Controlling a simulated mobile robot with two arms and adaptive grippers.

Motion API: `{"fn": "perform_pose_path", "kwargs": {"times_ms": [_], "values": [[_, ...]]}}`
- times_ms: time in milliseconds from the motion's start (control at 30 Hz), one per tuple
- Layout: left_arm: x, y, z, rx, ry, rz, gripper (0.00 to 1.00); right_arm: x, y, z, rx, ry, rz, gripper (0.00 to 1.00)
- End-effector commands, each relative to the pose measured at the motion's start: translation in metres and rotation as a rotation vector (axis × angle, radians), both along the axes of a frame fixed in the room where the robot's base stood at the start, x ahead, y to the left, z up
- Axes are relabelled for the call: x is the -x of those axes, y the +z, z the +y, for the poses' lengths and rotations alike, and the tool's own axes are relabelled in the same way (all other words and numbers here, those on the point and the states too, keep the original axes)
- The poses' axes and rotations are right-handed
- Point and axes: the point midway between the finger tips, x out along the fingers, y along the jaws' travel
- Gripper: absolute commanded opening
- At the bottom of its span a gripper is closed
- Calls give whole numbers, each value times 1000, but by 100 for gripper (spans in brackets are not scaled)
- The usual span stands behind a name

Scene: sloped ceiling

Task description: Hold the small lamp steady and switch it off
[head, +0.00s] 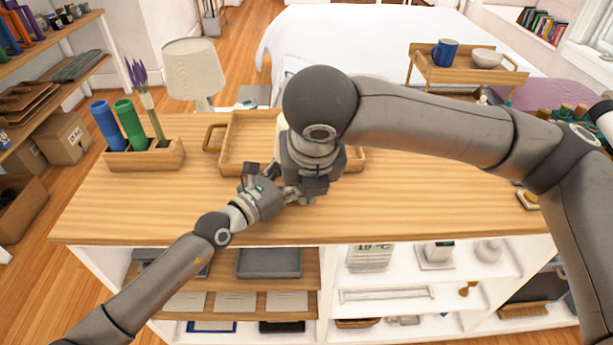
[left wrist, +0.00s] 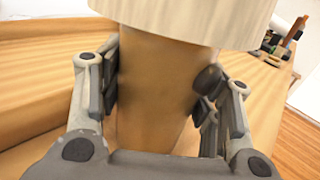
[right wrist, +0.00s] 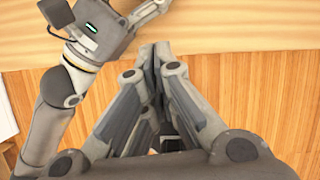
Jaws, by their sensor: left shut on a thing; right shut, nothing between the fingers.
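The small lamp has a tan, wood-like body (left wrist: 155,90) and a cream shade (left wrist: 190,15), which show close up in the left wrist view. My left gripper (left wrist: 158,92) is shut on the body, one finger on each side, just below the shade. In the head view my right arm hides nearly all of the lamp; only a pale sliver, likely its shade (head: 281,127), shows. My right gripper (right wrist: 158,50) is shut and empty, pointing over the tabletop's front edge beside my left gripper.
The wooden tabletop (head: 110,215) carries a tray (head: 236,135) behind my grippers and a wooden holder (head: 145,158) with blue and green cylinders at left. A larger lamp (head: 193,70) stands behind. Open shelves lie below the front edge. The tabletop's front left is clear.

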Motion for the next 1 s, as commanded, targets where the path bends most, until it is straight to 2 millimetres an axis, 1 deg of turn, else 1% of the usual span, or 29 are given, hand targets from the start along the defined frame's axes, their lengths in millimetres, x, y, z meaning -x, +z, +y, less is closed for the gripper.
{"fn": "perform_pose_path", "kwargs": {"times_ms": [33,200,267,300,400,600,733,1000], "values": [[0,0,0,-1,0,1,24,-4,-12,0,3,-2,4,0],[0,0,0,-1,0,1,24,-19,-46,1,2,-1,4,0],[0,0,0,-1,0,1,24,-24,-58,2,3,-2,4,0],[0,0,0,-1,0,1,24,-29,-59,3,1,-3,0,0],[0,0,0,-1,0,1,24,-45,-56,5,1,-4,-1,0],[0,0,0,-1,0,0,24,-61,-55,7,2,-1,-1,0],[0,0,0,-1,0,0,24,-64,-55,7,1,0,-1,0],[0,0,0,0,0,0,24,-64,-55,7,1,1,-1,0]]}}
